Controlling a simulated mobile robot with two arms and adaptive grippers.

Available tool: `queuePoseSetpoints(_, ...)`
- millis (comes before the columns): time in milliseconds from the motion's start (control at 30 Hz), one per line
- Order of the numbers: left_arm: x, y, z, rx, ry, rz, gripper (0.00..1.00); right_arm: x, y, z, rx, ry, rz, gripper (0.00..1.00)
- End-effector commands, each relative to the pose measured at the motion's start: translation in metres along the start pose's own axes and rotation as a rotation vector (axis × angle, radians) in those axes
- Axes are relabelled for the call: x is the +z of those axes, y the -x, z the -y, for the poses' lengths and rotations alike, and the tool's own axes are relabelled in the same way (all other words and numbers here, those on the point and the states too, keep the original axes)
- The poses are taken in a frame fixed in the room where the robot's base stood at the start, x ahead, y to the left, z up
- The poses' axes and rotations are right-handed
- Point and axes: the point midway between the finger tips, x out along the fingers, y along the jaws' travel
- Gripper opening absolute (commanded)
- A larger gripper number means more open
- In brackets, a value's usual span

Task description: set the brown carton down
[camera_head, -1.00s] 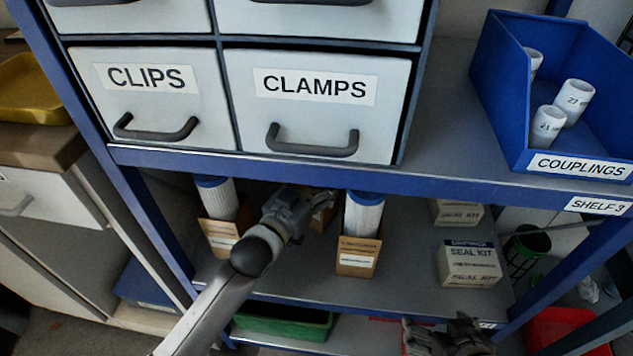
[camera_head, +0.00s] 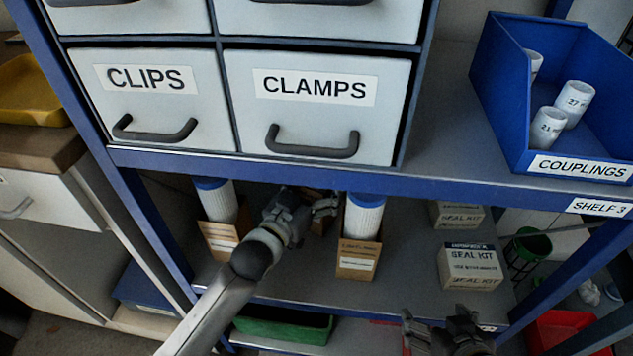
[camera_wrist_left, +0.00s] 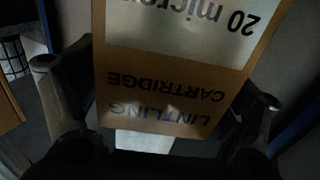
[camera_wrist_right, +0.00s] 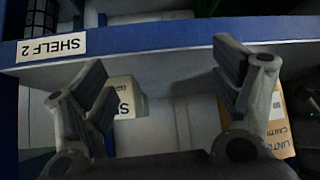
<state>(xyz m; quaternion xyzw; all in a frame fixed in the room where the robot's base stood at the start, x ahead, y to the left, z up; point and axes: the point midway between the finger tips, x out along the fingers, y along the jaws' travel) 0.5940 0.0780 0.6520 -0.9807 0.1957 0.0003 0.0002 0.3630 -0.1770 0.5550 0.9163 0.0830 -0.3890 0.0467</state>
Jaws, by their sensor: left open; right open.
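The brown carton (camera_wrist_left: 180,62), printed with cartridge lettering and "20 micron", fills the middle of the left wrist view. It is upside down in that picture. My left gripper (camera_wrist_left: 155,95) is open, with a finger on either side of the carton. In the head view my left gripper (camera_head: 322,206) reaches over the lower shelf and mostly hides a brown carton (camera_head: 319,226) behind it. Contact between fingers and carton is not clear. My right gripper (camera_head: 443,332) is open and empty at the bottom of the head view; it also shows in the right wrist view (camera_wrist_right: 163,78).
Brown cartons with white blue-capped cartridges stand left (camera_head: 218,237) and right (camera_head: 358,262) of my left gripper. Seal kit boxes (camera_head: 470,266) stand further right on the lower shelf (camera_head: 405,285). The blue upper shelf edge (camera_head: 400,185) hangs above.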

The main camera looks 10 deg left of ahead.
Motion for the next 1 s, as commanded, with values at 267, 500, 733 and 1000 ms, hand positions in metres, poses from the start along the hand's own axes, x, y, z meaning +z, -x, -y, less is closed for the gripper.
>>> queuePoseSetpoints(267,-0.002,0.010,0.000,0.000,0.001,0.002,0.89,0.012,0.003,-0.002,0.003,-0.002,0.060,0.84)
queuePoseSetpoints(500,-0.003,0.050,0.000,0.000,0.001,0.004,0.89,0.050,0.019,-0.007,0.014,-0.007,0.248,0.84)
queuePoseSetpoints(733,-0.003,0.089,0.000,0.000,0.000,0.004,0.89,0.084,0.038,-0.010,0.022,-0.012,0.418,0.84)
queuePoseSetpoints(1000,-0.002,0.116,0.000,0.000,0.000,0.002,0.89,0.090,0.044,-0.011,0.023,-0.013,0.455,0.84)
